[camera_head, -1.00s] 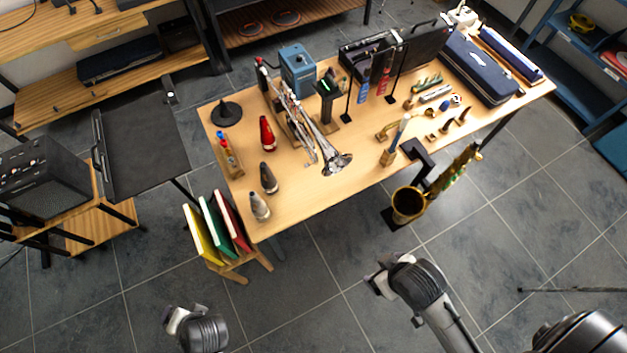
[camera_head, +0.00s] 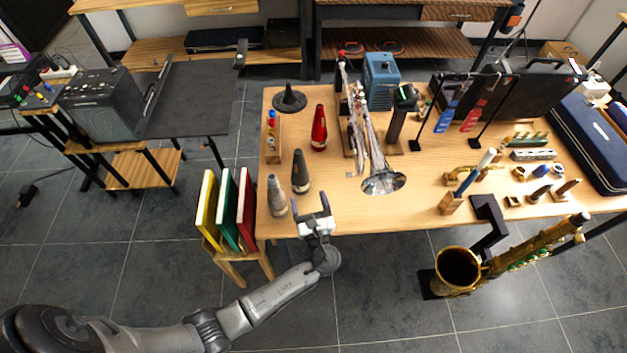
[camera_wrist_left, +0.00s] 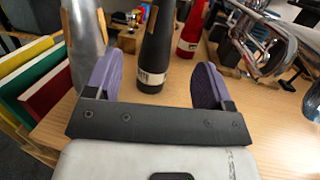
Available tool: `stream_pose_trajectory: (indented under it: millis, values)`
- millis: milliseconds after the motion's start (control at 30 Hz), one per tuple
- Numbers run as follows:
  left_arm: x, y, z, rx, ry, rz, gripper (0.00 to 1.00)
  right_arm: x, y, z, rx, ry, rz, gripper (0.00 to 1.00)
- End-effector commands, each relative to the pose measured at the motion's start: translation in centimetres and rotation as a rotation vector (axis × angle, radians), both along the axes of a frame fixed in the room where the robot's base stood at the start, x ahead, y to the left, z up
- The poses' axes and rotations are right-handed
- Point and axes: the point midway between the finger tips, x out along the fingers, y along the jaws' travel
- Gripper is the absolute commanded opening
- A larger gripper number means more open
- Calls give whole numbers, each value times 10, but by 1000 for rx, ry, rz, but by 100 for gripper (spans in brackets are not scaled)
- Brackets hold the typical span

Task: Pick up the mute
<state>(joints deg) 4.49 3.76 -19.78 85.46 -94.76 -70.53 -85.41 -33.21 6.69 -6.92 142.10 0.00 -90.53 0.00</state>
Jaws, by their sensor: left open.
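Several mutes stand upright on the wooden table's front left part. A black mute (camera_head: 301,173) with a pale label stands between a grey metal mute (camera_head: 277,196) and a red one (camera_head: 320,128). My left gripper (camera_head: 312,206) is open and empty at the table's front edge, just in front of the black mute. In the left wrist view the black mute (camera_wrist_left: 156,45) shows between and beyond the purple finger pads, with the grey mute (camera_wrist_left: 85,40) outside the left finger. I cannot tell which mute is meant. My right gripper is not in view.
A silver trumpet (camera_head: 368,145) on a stand is right of the mutes. A rack of coloured books (camera_head: 228,210) stands at the left front. A small wooden holder (camera_head: 273,143) is behind the grey mute. A saxophone (camera_head: 520,245) stands in front of the table.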

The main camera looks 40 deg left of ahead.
Motion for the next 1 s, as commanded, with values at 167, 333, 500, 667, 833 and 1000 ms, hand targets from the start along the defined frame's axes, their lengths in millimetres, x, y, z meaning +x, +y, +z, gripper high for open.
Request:
stream_pose_trajectory:
  millis: [167, 333, 500, 667, 833, 1000]
  values:
    - [21, 26, 6, 1, -2, 2, 76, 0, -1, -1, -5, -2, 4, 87]
    - [36, 44, 9, -1, -2, 1, 76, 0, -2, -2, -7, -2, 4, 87]
    - [43, 53, 11, -2, -1, 1, 76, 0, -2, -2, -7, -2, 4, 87]
    - [46, 56, 12, -4, -1, 1, 76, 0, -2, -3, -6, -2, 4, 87]
    - [54, 64, 16, -4, -3, 1, 76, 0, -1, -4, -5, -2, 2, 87]
    - [70, 80, 22, -2, -3, 2, 76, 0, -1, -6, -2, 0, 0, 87]
